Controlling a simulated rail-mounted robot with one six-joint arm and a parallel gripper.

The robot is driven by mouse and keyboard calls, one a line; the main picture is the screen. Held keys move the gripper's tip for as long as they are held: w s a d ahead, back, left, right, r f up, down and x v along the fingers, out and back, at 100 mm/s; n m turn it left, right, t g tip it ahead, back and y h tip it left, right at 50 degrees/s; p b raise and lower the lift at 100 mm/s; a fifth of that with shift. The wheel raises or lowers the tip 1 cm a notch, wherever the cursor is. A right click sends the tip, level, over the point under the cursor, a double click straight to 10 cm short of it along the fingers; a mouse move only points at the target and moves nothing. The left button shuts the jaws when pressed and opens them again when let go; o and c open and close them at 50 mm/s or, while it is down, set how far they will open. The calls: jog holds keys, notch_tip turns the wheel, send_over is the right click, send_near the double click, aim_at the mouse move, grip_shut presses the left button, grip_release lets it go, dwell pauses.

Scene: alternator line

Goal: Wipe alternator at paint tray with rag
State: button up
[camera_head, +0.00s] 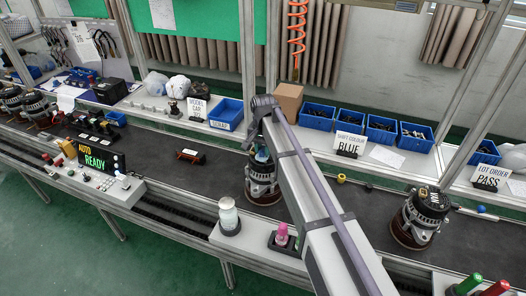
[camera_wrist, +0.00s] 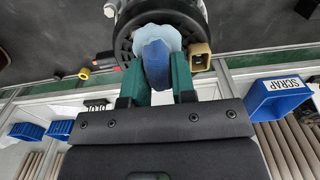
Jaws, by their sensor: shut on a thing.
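An alternator (camera_head: 262,190) stands upright on the dark belt near the middle, partly behind my arm in the head view. Its dark round housing (camera_wrist: 125,45) fills the top of the wrist view. My gripper (camera_wrist: 158,68) has its green fingers shut on a blue rag (camera_wrist: 155,60). The rag's lighter blue part spreads over the alternator's face and appears to touch it. In the head view a bit of blue (camera_head: 262,155) shows at the alternator's top, and my fingers are mostly hidden. I cannot pick out a paint tray.
Another alternator (camera_head: 419,216) stands to the right on the belt. A blue scrap bin (camera_wrist: 278,97) and several blue bins are behind. The belt left of the middle alternator is mostly clear.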

aim_at(262, 151)
jog(key=shift+w+d, duration=0.2)
jog(key=shift+w, duration=0.55)
jog(key=shift+w+d, duration=0.25)
jog(key=shift+w, duration=0.55)
jog(key=shift+w+d, duration=0.2)
jog(key=shift+w, duration=0.55)
jog(key=shift+s, duration=0.4)
jog(key=shift+s+a, duration=0.25)
jog(key=shift+s, duration=0.6)
jog(key=shift+s+a, duration=0.3)
jog(key=shift+s, duration=0.6)
jog(key=shift+s+a, duration=0.25)
jog(key=shift+s, duration=0.6)
jog(key=shift+s+a+r, duration=0.1)
jog(key=shift+s+r, duration=0.05)
jog(key=shift+s, duration=0.15)
notch_tip(262, 151, up, 7)
jog(key=p, duration=0.7)
jog(key=shift+w+r, duration=0.15)
